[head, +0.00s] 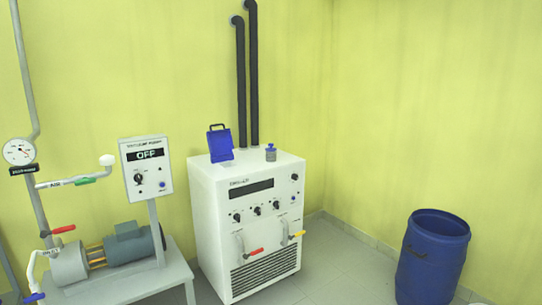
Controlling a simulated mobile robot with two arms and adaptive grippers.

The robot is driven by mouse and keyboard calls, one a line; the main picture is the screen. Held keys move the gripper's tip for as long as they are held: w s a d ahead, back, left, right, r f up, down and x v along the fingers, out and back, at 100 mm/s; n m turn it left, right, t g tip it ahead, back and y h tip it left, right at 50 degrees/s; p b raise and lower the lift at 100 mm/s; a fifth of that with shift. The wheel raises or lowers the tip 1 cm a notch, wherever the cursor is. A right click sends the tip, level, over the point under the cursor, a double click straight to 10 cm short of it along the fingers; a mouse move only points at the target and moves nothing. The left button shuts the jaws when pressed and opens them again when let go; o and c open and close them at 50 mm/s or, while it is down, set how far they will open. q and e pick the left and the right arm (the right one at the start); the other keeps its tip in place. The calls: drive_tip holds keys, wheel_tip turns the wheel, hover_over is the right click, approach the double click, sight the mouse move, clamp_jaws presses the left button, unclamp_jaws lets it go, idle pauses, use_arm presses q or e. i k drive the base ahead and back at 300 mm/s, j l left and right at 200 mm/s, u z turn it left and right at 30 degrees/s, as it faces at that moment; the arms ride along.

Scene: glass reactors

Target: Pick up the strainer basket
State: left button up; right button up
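A small grey cylinder with a blue top (271,153) stands upright on the top of the white chiller cabinet (245,187), near its right side. It may be the strainer basket, but it is too small to tell. A blue flat piece with a dark handle (220,142) stands up on the same top, to its left. Neither of my grippers is in view.
A vacuum pump on a grey stand (125,285) with a control box reading OFF (146,168) is at the left. Dark pipes (253,80) rise behind the cabinet. A blue barrel (432,260) stands at the right. The floor (345,265) between cabinet and barrel is clear.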

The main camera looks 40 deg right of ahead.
sight(270, 151)
drive_tip(key=i+l+z, duration=0.4)
drive_tip(key=i+l, duration=1.5)
drive_tip(key=i+j, duration=0.05)
drive_tip(key=i, duration=0.05)
